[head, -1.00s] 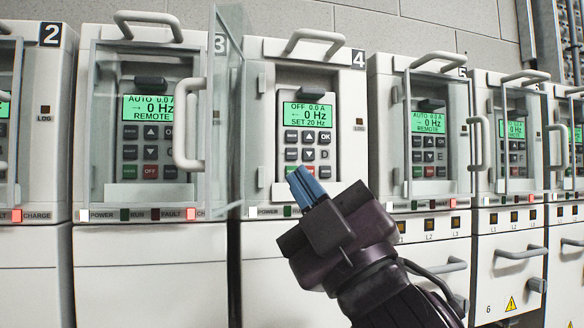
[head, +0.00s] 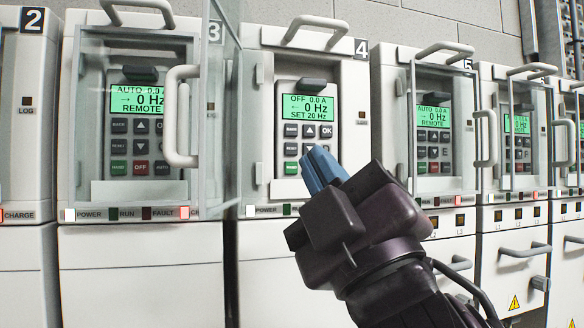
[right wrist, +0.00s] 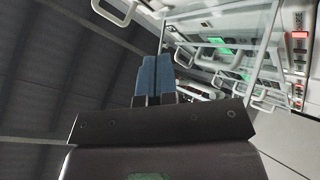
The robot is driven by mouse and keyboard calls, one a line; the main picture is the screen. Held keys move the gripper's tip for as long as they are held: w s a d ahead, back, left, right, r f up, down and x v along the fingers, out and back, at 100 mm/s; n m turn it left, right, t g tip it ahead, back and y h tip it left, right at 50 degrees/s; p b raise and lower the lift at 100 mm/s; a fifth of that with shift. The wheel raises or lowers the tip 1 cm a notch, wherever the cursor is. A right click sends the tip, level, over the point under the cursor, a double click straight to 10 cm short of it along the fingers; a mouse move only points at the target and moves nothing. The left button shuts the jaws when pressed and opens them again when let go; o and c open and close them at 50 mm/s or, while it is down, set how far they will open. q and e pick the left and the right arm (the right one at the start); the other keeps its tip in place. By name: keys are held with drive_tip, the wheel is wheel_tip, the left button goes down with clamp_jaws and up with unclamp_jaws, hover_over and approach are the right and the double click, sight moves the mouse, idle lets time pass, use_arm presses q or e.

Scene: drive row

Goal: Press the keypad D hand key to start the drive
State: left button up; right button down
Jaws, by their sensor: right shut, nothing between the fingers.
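Keypad D (head: 304,110) is on the front of drive 4, with no glass in front of it. Its green screen (head: 307,107) reads OFF, 0.0 A, 0 Hz, SET 20 Hz. The green key at its lower left, the hand key (head: 290,168), shows just left of my right gripper (head: 318,158). This gripper has blue fingers, shut and empty, pointing up and left over the lower keypad. It hides the lower right keys; I cannot tell whether it touches the panel. The blue fingers also show in the right wrist view (right wrist: 153,78). My left gripper is not in view.
A glass door (head: 222,110) stands swung out at the left side of drive 4. A handle (head: 180,116) juts out in front of drive 3. Drive 5 (head: 428,110) at right has its glass door closed. Status lamps (head: 265,210) line the ledge under drive 4.

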sight(297, 171)
drive_tip(key=shift+w+a+b, duration=0.25)
drive_tip(key=shift+w+a, duration=0.2)
drive_tip(key=shift+w, duration=0.9)
drive_tip(key=shift+w+a+b, duration=0.3)
drive_tip(key=shift+w+a, duration=0.1)
drive_tip(key=shift+w, duration=1)
drive_tip(key=shift+w+a+b, duration=0.25)
drive_tip(key=shift+w+a, duration=0.2)
drive_tip(key=shift+w, duration=0.9)
drive_tip(key=shift+w, duration=0.15)
drive_tip(key=shift+w+a, duration=0.15)
drive_tip(key=shift+w, duration=0.1)
drive_tip(key=shift+w+a, duration=0.1)
drive_tip(key=shift+w, duration=0.25)
drive_tip(key=shift+s, duration=0.1)
drive_tip(key=shift+s+d, duration=0.25)
drive_tip(key=shift+s, duration=0.4)
drive_tip(key=shift+s+d+p, duration=0.2)
drive_tip(key=shift+s+d, duration=0.05)
drive_tip(key=shift+s, duration=0.55)
drive_tip(key=shift+s+d+p, duration=0.2)
drive_tip(key=shift+s+d, duration=0.05)
drive_tip(key=shift+s, duration=0.55)
drive_tip(key=shift+s+d+p, duration=0.2)
drive_tip(key=shift+s+d, duration=0.05)
drive_tip(key=shift+s, duration=0.55)
